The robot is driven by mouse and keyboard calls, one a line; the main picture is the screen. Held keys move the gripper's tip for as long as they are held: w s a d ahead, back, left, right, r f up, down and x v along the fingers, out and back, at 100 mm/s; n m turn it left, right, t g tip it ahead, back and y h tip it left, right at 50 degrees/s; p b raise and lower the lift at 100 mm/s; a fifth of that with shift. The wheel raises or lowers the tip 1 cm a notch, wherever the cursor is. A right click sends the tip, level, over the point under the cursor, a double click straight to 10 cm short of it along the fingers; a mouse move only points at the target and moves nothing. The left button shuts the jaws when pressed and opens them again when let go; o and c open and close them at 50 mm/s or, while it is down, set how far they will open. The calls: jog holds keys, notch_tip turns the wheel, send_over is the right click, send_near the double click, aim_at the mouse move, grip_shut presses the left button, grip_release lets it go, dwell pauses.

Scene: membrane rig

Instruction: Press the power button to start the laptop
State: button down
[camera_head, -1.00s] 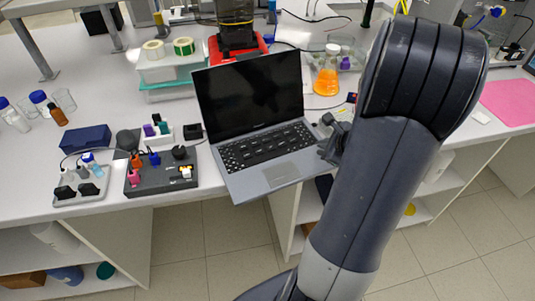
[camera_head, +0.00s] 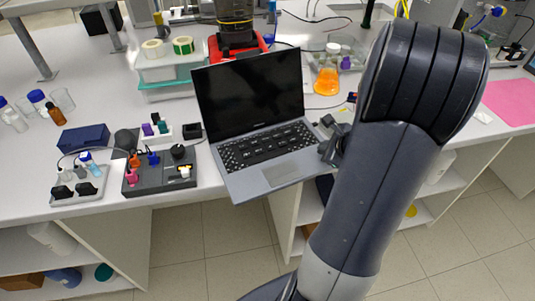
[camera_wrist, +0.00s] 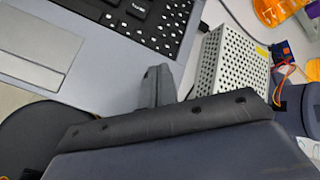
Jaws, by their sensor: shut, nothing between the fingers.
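An open silver laptop (camera_head: 268,176) stands on the white bench near its front edge, with a black, dark screen (camera_head: 250,95) and a black keyboard (camera_head: 268,146). I cannot single out the power button. My gripper (camera_head: 328,148) is at the laptop's right edge, mostly hidden behind my arm in the head view. In the wrist view my gripper (camera_wrist: 158,85) is shut and empty, beside the right edge of the laptop base (camera_wrist: 85,70), near the keyboard (camera_wrist: 150,20). I cannot tell whether it touches the laptop.
A perforated metal box (camera_wrist: 232,65) lies just right of my gripper. An orange flask (camera_head: 327,78) stands behind it. A dark control box with coloured plugs (camera_head: 160,172) is left of the laptop. A red-based stand (camera_head: 238,45) is behind the screen.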

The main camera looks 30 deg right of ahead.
jog(key=shift+f+b, duration=0.25)
jog(key=shift+b, duration=0.05)
jog(key=shift+r, duration=0.15)
dwell(0.3)
jog(key=shift+r+p, duration=0.65)
jog(key=shift+r, duration=0.05)
jog(key=shift+r, duration=0.1)
notch_tip(320, 180, up, 6)
jog(key=p, duration=0.4)
jog(key=shift+p, duration=0.4)
